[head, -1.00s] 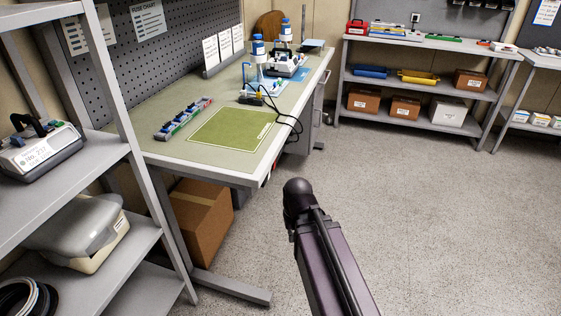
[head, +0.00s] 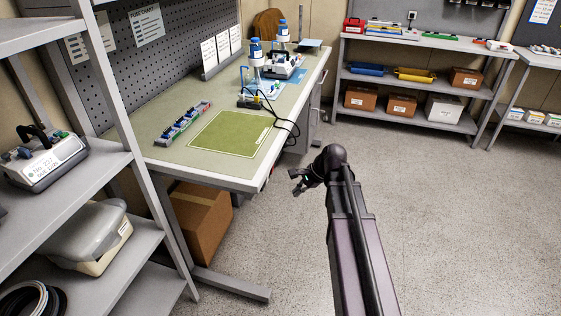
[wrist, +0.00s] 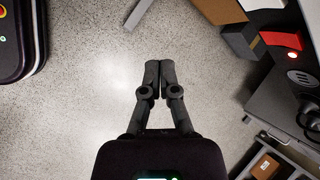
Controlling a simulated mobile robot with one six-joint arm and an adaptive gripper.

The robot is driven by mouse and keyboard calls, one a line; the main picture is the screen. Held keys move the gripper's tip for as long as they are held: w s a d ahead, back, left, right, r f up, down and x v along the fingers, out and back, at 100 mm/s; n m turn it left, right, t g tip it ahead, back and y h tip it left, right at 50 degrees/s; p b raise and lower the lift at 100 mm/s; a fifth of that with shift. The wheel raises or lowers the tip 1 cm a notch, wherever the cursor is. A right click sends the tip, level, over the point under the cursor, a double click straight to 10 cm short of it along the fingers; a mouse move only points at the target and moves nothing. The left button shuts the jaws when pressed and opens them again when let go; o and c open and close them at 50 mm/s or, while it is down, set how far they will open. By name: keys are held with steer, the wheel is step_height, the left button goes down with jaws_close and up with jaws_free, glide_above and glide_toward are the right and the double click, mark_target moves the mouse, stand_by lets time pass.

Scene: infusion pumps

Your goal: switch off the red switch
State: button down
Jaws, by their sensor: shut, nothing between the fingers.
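My gripper (head: 298,182) is off the right side of the bench's front corner, over open floor. In the wrist view its two dark fingers (wrist: 160,70) are together with nothing between them. A red part (wrist: 283,40) with a small glowing spot shows at the upper right of the wrist view, apart from the fingers, by the bench. It may be the red switch, but its shape and position are too small to tell. In the head view I cannot make out the switch clearly.
The bench (head: 215,172) carries a green mat (head: 230,133), a power strip (head: 183,123), pumps with blue-capped bottles (head: 283,66) and dark cables (head: 288,128). A grey shelf (head: 95,190) stands at the left. The floor (head: 440,210) on the right is clear.

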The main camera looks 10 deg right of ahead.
steer(key=w+d+r+m+t+y+p, duration=0.2)
steer(key=w+d+r+m, duration=0.4)
steer(key=m, duration=0.3)
steer(key=shift+w+d+r+t+y+p, duration=0.4)
steer(key=shift+d+r, duration=0.25)
steer(key=shift+r, duration=0.1)
steer(key=shift+f, duration=0.1)
steer(key=b, duration=0.6)
glide_toward(273, 168)
steer(key=x, duration=0.7)
steer(key=shift+w+d, duration=0.3)
steer(key=shift+d, duration=0.1)
